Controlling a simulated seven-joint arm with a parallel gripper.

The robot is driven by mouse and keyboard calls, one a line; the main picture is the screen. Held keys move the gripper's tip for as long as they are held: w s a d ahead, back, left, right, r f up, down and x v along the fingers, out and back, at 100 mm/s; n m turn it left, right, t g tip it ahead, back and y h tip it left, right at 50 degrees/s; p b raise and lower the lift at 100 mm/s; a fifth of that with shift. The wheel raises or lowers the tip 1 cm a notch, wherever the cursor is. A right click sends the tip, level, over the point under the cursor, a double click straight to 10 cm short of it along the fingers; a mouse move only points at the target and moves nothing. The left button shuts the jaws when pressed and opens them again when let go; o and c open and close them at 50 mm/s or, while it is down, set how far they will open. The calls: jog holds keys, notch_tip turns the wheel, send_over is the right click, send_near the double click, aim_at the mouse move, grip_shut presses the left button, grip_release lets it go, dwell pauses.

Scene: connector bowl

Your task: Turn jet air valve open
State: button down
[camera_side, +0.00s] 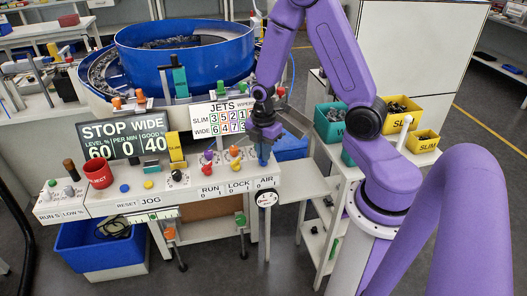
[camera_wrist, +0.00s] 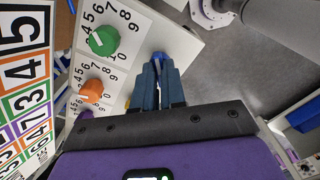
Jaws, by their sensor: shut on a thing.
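The blue air valve handle (camera_side: 264,156) stands at the right end of the white control panel, above the AIR label (camera_side: 266,182) and its 0 and 1 marks. My gripper (camera_side: 265,139) reaches down onto it from above. In the wrist view my gripper (camera_wrist: 158,78) has its two fingers close together, with blue of the handle (camera_wrist: 158,92) showing between them. The gripper is shut on the handle. The fingers hide much of it, so its exact angle is hard to tell.
A green knob (camera_wrist: 103,40) and an orange knob (camera_wrist: 91,91) sit close left of my fingers. A round gauge (camera_side: 267,198) hangs below the panel. The JETS board (camera_side: 222,118) and blue bowl (camera_side: 185,62) stand behind. A teal bin (camera_side: 331,122) is on the right shelf.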

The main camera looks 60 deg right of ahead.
jog(key=m, duration=0.8)
jog(key=shift+m, duration=0.3)
jog(key=m, duration=0.4)
jog(key=shift+m, duration=2.1)
jog(key=c, duration=1.2)
grip_release()
jog(key=shift+r, duration=0.1)
notch_tip(320, 180, up, 17)
jog(key=shift+r, duration=0.15)
jog(key=shift+a, duration=0.1)
